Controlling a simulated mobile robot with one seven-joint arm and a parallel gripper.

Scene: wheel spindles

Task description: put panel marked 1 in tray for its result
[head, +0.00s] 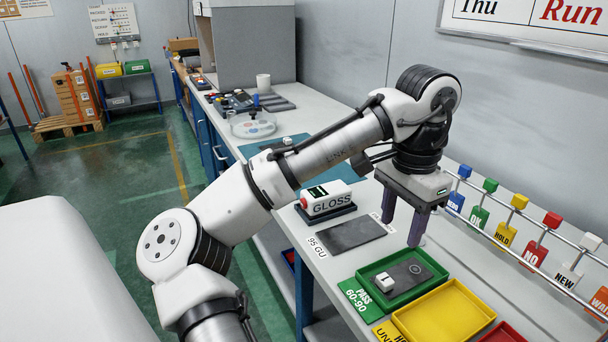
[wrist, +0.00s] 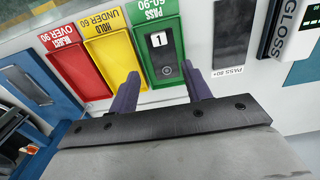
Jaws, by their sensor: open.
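The panel marked 1 (head: 408,273) is a dark flat plate with a white block near one end and a round mark. It lies inside the green tray (head: 376,304), labelled PASS 60-90. In the wrist view its white label reads 1, and the panel (wrist: 169,72) lies within the green tray (wrist: 180,35). My gripper (head: 404,226) is open and empty, pointing down above the bench by the tray's far end.
A yellow tray (wrist: 97,48), HOLD UNDER 60, and a red tray (wrist: 76,66), REJECT OVER 90, sit beside the green one. A GLOSS meter (head: 327,198) and a dark flat rectangle (head: 352,234) lie to the left. A rail of coloured tags (head: 505,235) runs behind.

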